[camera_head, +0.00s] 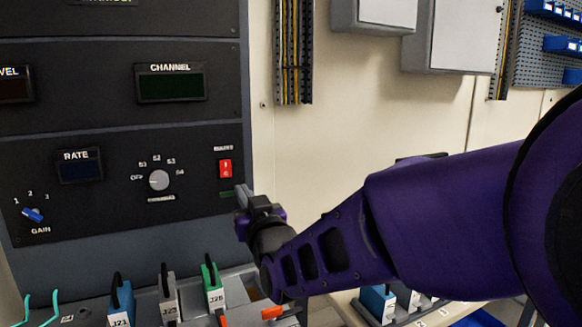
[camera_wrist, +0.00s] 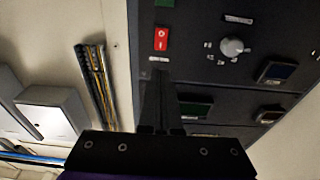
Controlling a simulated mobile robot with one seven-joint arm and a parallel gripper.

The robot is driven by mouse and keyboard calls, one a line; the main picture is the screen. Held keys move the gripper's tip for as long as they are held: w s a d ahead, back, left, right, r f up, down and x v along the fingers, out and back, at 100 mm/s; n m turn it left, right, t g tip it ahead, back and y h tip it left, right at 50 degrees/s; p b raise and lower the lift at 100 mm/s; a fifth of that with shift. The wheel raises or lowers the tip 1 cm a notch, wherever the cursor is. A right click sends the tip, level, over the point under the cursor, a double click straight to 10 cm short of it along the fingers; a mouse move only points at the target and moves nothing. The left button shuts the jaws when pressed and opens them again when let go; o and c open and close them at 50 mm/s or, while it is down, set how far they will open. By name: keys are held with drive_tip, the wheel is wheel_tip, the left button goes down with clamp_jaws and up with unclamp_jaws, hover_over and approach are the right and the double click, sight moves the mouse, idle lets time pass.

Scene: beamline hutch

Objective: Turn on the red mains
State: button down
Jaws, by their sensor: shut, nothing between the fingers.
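The red mains rocker switch (camera_head: 225,168) is on the right side of the black panel, under a small white label. It also shows in the wrist view (camera_wrist: 161,39), where the panel looks upside down. My gripper (camera_head: 242,195) is shut and empty, a little below and to the right of the switch in the head view. In the wrist view its fingertips (camera_wrist: 158,74) point toward the panel near the switch. A gap shows between fingertips and switch in the picture; the depth between them is hard to judge.
A dark green strip (camera_head: 226,194) lies under the switch. A grey rotary knob (camera_head: 159,180) and a blue gain knob (camera_head: 33,214) are to the left. Below stand labelled blocks, including a green-handled one (camera_head: 213,285). Cable trunking (camera_head: 293,50) runs up the wall at right.

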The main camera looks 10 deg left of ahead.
sight(226, 163)
drive_tip(key=p+x, duration=0.1)
drive_tip(key=x, duration=1.2)
drive_tip(key=shift+a, duration=0.1)
drive_tip(key=shift+w+f, duration=0.1)
drive_tip(key=shift+w+b, duration=0.1)
drive_tip(key=shift+b, duration=0.35)
